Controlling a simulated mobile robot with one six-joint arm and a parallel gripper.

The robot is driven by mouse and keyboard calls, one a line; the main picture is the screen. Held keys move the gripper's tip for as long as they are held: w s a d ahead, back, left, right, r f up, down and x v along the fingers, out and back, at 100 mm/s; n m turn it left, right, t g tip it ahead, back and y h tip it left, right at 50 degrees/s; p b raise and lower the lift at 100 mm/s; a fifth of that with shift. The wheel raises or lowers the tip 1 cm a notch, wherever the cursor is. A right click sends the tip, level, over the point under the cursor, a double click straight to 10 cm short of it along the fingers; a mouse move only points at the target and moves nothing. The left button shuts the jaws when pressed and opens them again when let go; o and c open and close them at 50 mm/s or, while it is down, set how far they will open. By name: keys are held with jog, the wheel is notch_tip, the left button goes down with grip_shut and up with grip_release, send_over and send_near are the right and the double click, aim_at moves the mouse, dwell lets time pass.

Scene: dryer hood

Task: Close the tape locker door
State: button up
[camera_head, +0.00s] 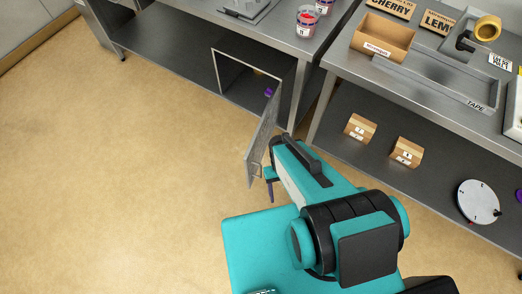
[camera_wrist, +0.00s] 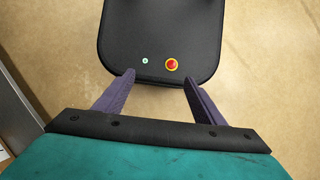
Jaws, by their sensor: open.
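The tape locker (camera_head: 228,75) is a grey box on the lower shelf under the left steel table. Its door (camera_head: 262,138) stands wide open, swung out toward the floor side from the locker's right edge. A small purple thing (camera_head: 268,92) shows inside. My gripper (camera_head: 270,188) is low beside the outer end of the door, close to it; I cannot tell whether they touch. Part of it is hidden by my arm. In the wrist view my gripper (camera_wrist: 158,90) has its two purple fingers spread apart with nothing between them. A grey panel edge (camera_wrist: 15,115) shows at the left there.
Two small cardboard boxes (camera_head: 361,127) and a round white dial (camera_head: 479,201) are on the right table's lower shelf. A wooden bin (camera_head: 383,38) and a tray marked TAPE (camera_head: 440,85) are on top. The floor (camera_head: 160,150) left of the door is clear.

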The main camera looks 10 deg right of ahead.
jog(key=f+b, duration=0.4)
jog(key=shift+s+f, duration=0.2)
jog(key=shift+f, duration=0.05)
grip_shut()
jog(key=shift+d+r, duration=0.1)
